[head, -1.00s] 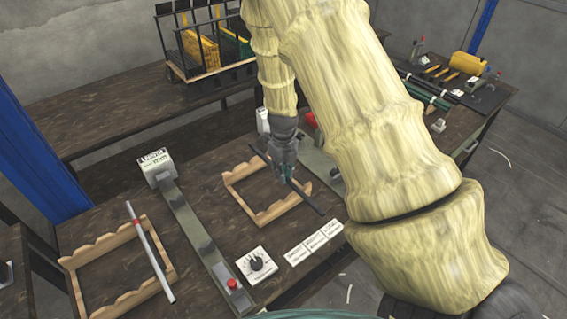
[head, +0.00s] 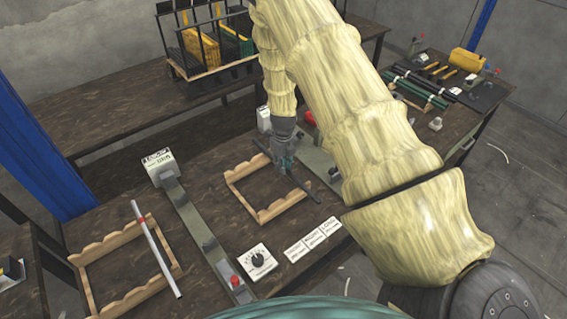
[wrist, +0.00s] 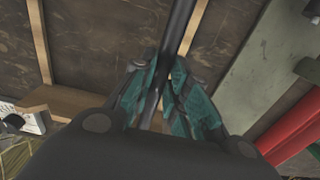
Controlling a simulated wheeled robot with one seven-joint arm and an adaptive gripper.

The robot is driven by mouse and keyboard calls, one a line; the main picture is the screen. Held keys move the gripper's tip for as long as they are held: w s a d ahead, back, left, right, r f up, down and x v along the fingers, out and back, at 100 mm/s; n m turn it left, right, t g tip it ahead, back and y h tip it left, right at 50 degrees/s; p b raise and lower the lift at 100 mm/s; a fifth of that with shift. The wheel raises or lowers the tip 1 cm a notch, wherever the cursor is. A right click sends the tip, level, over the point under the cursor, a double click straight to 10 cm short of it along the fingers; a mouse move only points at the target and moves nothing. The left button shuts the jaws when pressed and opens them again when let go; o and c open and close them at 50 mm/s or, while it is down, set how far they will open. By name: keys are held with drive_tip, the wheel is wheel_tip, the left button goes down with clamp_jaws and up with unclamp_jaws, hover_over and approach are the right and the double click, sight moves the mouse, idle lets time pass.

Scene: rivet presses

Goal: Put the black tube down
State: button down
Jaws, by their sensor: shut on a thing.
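The black tube (head: 304,188) is a thin dark rod, seen slanting over the right wooden rack (head: 240,181) in the head view. My gripper (head: 285,165) is shut around it near its middle. In the wrist view the black tube (wrist: 182,28) runs up the picture between the teal fingers of my gripper (wrist: 167,88). The rack's wooden rails (wrist: 41,40) lie below and to either side of it there. I cannot tell whether the tube touches the rack.
A left wooden rack (head: 92,254) holds a grey tube (head: 157,250) with a red band. Between the racks stands a long press (head: 197,230) with a red button. A dial box (head: 257,261) and white label cards (head: 312,239) lie in front. Another press stands right of the gripper.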

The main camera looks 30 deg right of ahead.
drive_tip(key=shift+a+f, duration=0.1)
drive_tip(key=shift+f, duration=0.05)
drive_tip(key=c, duration=1.4)
unclamp_jaws()
wheel_tip(320, 180, up, 12)
drive_tip(key=b, duration=0.3)
drive_tip(key=shift+r, duration=0.2)
